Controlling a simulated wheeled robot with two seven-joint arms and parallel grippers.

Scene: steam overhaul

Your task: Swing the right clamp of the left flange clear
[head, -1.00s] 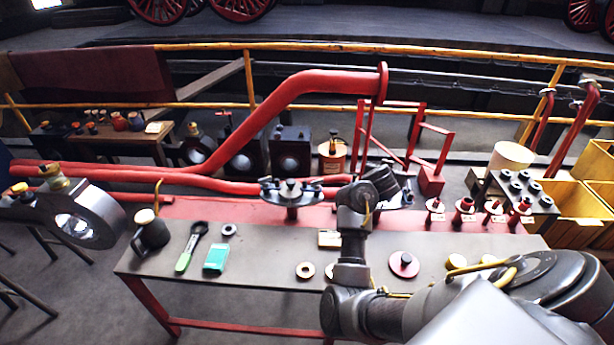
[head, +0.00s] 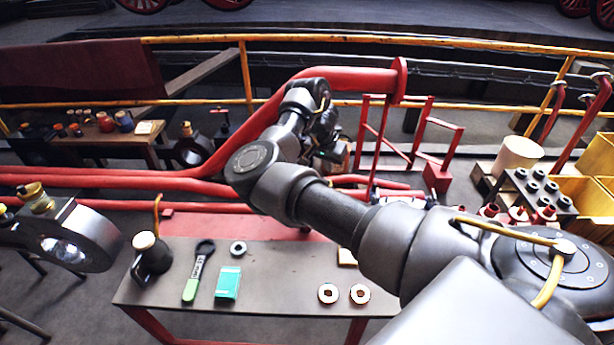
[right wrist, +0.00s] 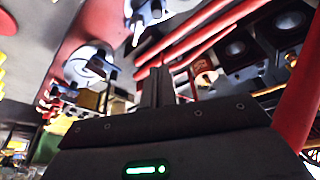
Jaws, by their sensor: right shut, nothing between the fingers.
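My right arm reaches across the bench in the head view, and its gripper (head: 322,135) is small and partly hidden behind the wrist. In the right wrist view the gripper's dark fingers (right wrist: 156,88) are together and empty. A pale round flange with dark clamp parts (right wrist: 147,14), seemingly the left flange, is cut by the top edge there. It is apart from my fingertips. Another pale flange with dark clamps (right wrist: 90,66) is left of the fingers. My arm hides the left flange in the head view. I cannot tell how its right clamp is turned. My left gripper is out of view.
Red pipes (head: 110,178) run behind the bench (head: 185,310).

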